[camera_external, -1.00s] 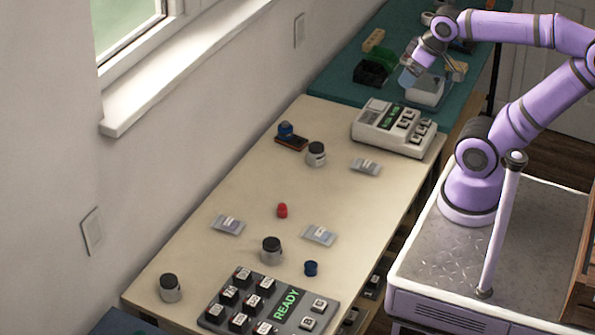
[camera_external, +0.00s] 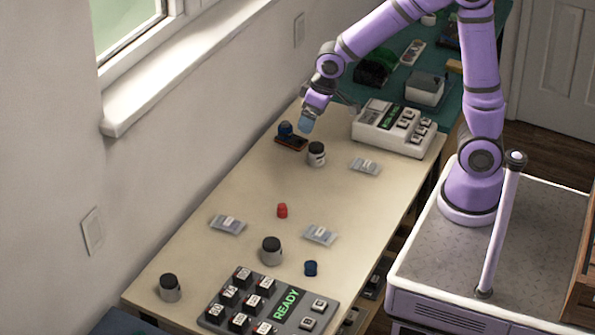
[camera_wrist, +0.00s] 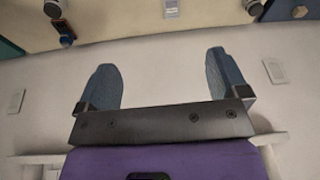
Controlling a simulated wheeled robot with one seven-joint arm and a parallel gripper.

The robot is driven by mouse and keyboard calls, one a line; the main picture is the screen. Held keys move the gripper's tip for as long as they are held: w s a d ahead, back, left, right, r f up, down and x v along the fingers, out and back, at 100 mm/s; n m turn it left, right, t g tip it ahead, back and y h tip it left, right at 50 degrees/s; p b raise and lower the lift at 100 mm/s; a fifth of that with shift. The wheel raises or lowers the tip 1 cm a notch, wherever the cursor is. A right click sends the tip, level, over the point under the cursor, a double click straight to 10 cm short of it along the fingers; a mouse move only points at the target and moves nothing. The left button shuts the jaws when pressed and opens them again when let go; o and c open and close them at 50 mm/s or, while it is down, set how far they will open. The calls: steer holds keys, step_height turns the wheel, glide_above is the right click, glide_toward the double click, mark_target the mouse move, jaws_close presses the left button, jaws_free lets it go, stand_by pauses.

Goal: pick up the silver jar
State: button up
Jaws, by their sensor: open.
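Three similar jars with grey silvery bodies and dark lids stand upright on the cream table in the external view. One jar (camera_external: 316,155) is at the far end, another jar (camera_external: 271,251) is near the front middle, and the third jar (camera_external: 169,289) is at the front left. My gripper (camera_external: 305,124) is above the far end, just up and left of the far jar, apart from it. In the wrist view my gripper (camera_wrist: 165,78) has its two blue fingers wide apart with nothing between them. A jar (camera_wrist: 53,8) is partly cut off at the top left there.
A dark board with a blue knob (camera_external: 287,133) lies beside the far jar. A white keypad device (camera_external: 392,128) stands right of it. Flat packets, a red part (camera_external: 282,210), a blue part (camera_external: 310,268) and a READY panel (camera_external: 286,304) are nearer. The wall borders the left.

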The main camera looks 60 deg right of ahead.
steer(key=w+a+f, duration=0.2)
steer(key=a+f, duration=0.2)
steer(key=f, duration=0.3)
steer(key=w+a+f, duration=0.3)
steer(key=f, duration=0.4)
steer(key=n+g, duration=0.1)
steer(key=g, duration=0.1)
glide_above(272, 243)
steer(key=shift+h, duration=0.3)
steer(key=f, duration=1.4)
steer(key=shift+s+d+f, duration=0.1)
steer(key=shift+s+d, duration=0.05)
steer(key=shift+s, duration=0.25)
steer(key=f, duration=0.5)
steer(key=shift+w+f, duration=0.25)
steer(key=shift+f, duration=0.1)
steer(key=shift+w+f, duration=0.25)
steer(key=shift+f, duration=1.15)
steer(key=shift+w+f, duration=0.2)
steer(key=shift+f, duration=1.2)
steer(key=c, duration=1.1)
steer(key=shift+r, duration=0.15)
